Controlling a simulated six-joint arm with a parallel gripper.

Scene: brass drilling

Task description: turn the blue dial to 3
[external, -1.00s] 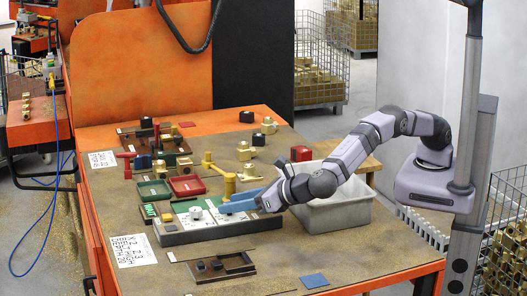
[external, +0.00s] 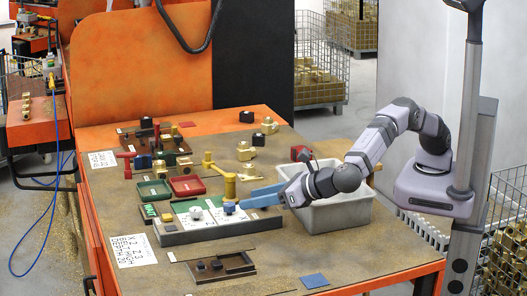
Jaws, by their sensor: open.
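I cannot tell whether a fingertip touches the dial. A pale knob (external: 195,213) sits left of the blue dial on the same box.
A brass part (external: 229,185) stands right behind the dial. A grey bin (external: 335,212) lies under my wrist. Green (external: 153,190) and red (external: 187,186) trays are left behind the box. A brown fixture (external: 222,266) and a blue square (external: 314,281) lie in front.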

